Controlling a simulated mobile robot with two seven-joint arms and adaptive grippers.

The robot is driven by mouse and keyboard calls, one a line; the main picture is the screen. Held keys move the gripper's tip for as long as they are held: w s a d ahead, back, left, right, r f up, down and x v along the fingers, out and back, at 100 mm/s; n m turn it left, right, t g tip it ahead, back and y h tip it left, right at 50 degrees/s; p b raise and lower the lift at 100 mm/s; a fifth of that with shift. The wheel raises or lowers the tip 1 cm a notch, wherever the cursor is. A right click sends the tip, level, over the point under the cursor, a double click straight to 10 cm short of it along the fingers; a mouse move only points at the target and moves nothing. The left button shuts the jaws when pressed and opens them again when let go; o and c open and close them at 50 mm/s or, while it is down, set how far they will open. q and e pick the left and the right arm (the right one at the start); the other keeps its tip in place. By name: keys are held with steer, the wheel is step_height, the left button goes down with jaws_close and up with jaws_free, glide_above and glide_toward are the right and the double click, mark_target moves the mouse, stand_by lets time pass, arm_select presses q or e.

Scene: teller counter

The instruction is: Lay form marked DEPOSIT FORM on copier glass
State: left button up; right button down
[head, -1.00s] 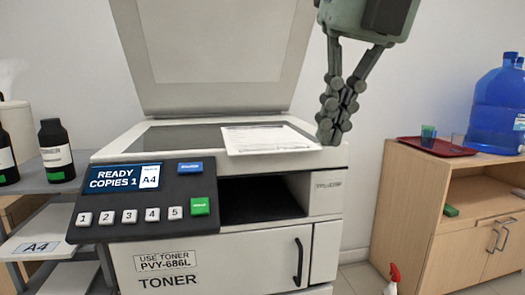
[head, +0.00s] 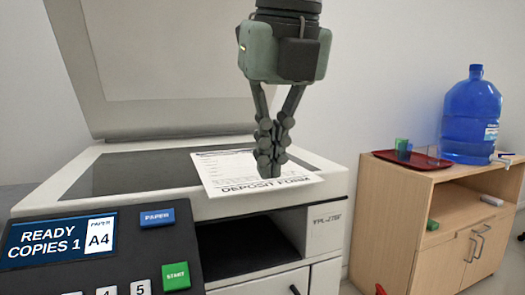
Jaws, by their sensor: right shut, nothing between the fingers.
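The white form marked DEPOSIT FORM (head: 222,174) lies on the right end of the copier, partly on the dark copier glass (head: 130,175) and partly over the pale front and right rim. Its printed title faces the front edge. My right gripper (head: 270,168) is shut and empty, pointing down in front of the form and hiding part of it. Whether the fingertips touch the paper I cannot tell. The copier lid (head: 165,60) stands raised behind the glass. My left gripper is out of view.
The control panel (head: 100,255) with a green START button juts out at the front left. To the right, a wooden cabinet (head: 400,215) bears a red tray (head: 415,159) with cups and a blue water bottle (head: 471,115). The left part of the glass is clear.

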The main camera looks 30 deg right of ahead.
mark_target(256, 190)
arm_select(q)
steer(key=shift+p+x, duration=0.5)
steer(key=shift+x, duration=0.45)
arm_select(e)
steer(key=shift+w+d+f, duration=0.3)
steer(key=shift+w+f, duration=0.7)
steer(key=shift+f, duration=0.15)
steer(key=shift+w+d+f, duration=0.25)
steer(key=shift+w+f, duration=0.75)
steer(key=shift+f, duration=0.15)
steer(key=shift+w+d+f, duration=0.3)
steer(key=shift+w+f, duration=0.7)
steer(key=shift+f, duration=0.15)
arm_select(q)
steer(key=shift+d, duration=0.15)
